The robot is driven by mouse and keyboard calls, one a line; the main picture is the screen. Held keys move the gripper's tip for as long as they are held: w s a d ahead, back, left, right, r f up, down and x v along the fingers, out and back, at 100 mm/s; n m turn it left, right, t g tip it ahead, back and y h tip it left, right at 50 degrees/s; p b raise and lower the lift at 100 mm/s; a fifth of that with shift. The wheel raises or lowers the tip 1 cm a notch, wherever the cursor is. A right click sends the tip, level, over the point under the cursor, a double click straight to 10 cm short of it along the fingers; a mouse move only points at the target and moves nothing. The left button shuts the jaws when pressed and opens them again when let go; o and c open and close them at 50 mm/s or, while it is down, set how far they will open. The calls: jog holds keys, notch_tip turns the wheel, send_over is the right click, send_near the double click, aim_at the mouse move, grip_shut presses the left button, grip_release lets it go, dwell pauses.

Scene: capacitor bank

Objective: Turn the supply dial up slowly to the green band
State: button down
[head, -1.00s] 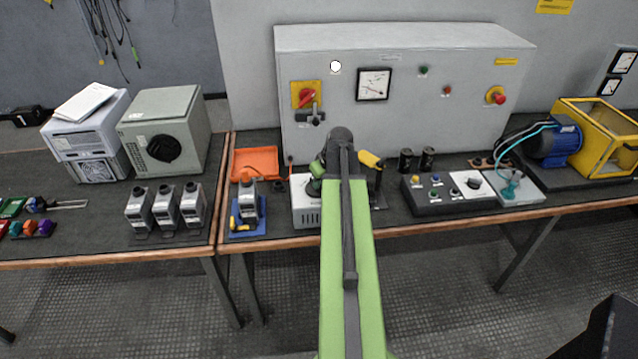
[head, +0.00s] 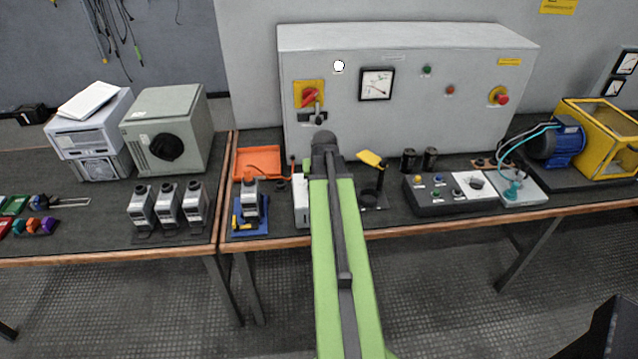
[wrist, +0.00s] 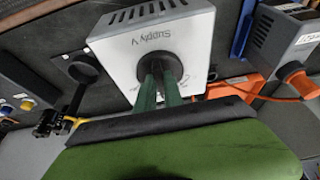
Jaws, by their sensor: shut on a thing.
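The supply box (wrist: 115,50) is a pale box with vent slots and the lettering "Supply V", upside down in the wrist view. Its dark round dial (wrist: 160,64) is on the top face. My gripper (wrist: 160,84) has its two green fingers closed on the dial from above. The fingers cover much of the dial, and I cannot make out a pointer or a green band. In the head view the supply box (head: 301,207) shows only as a strip left of my arm. The dial and my gripper are hidden there behind my arm.
A stand with a yellow-topped tool (head: 371,160) is just right of my arm. A blue tray (head: 238,226) with a grey device is on the left. An orange tray (head: 240,160) lies behind. A grey cabinet with a meter (head: 376,84) stands at the back.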

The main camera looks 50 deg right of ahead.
jog(key=shift+a, duration=0.1)
dwell(0.3)
jog(key=c, duration=1.5)
grip_release()
jog(key=shift+o, duration=0.2)
jog(key=shift+r, duration=0.1)
